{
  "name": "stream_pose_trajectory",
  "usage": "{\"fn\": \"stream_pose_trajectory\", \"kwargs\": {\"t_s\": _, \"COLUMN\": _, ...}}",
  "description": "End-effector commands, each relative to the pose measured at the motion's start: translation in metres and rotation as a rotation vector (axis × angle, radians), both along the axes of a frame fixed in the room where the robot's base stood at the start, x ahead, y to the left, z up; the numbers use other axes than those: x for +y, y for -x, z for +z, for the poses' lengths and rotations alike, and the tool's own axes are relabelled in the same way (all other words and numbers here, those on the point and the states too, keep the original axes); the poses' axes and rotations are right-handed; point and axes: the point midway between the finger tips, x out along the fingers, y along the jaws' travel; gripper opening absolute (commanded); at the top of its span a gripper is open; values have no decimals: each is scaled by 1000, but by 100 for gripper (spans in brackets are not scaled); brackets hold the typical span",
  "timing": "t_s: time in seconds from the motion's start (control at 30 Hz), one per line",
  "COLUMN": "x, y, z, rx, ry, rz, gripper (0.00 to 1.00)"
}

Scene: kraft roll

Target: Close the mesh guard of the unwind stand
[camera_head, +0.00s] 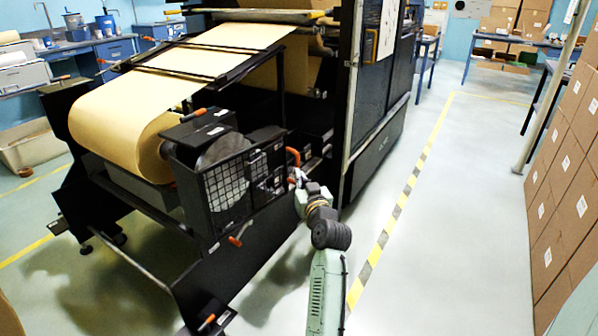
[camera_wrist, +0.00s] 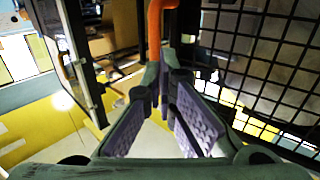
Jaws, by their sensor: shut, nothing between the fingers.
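The mesh guard (camera_head: 228,187) is a black-framed grid panel on the near side of the unwind stand (camera_head: 240,262), beside the end of the kraft roll (camera_head: 110,122). I cannot tell how far it stands open. An orange handle (camera_head: 293,156) shows at its right end. In the wrist view the guard's mesh (camera_wrist: 262,62) fills the right side, and the orange handle (camera_wrist: 156,22) is just beyond the fingers, near top centre. My gripper (camera_head: 297,177) is just below the handle in the head view. Its purple-padded fingers (camera_wrist: 164,88) are shut and empty. Contact with the handle is unclear.
A tall black machine cabinet (camera_head: 378,95) stands right behind my gripper. Stacked cartons (camera_head: 565,180) line the right edge. The floor (camera_head: 455,220) between them is clear, with a yellow-black stripe. Other orange handles (camera_head: 240,236) stick out from the stand.

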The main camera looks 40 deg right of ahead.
Motion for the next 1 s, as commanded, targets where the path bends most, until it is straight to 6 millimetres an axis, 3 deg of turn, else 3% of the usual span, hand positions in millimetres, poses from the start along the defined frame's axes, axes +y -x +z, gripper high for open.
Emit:
{"fn": "stream_pose_trajectory", "kwargs": {"t_s": 0.2, "x": -7, "y": -18, "z": 1, "rx": -1, "ry": 0, "rz": 0, "gripper": 0}}
{"fn": "stream_pose_trajectory", "kwargs": {"t_s": 0.67, "x": -9, "y": -25, "z": -3, "rx": -1, "ry": 1, "rz": 0, "gripper": 0}}
{"fn": "stream_pose_trajectory", "kwargs": {"t_s": 1.0, "x": -23, "y": -74, "z": -3, "rx": -1, "ry": 3, "rz": 0, "gripper": 0}}
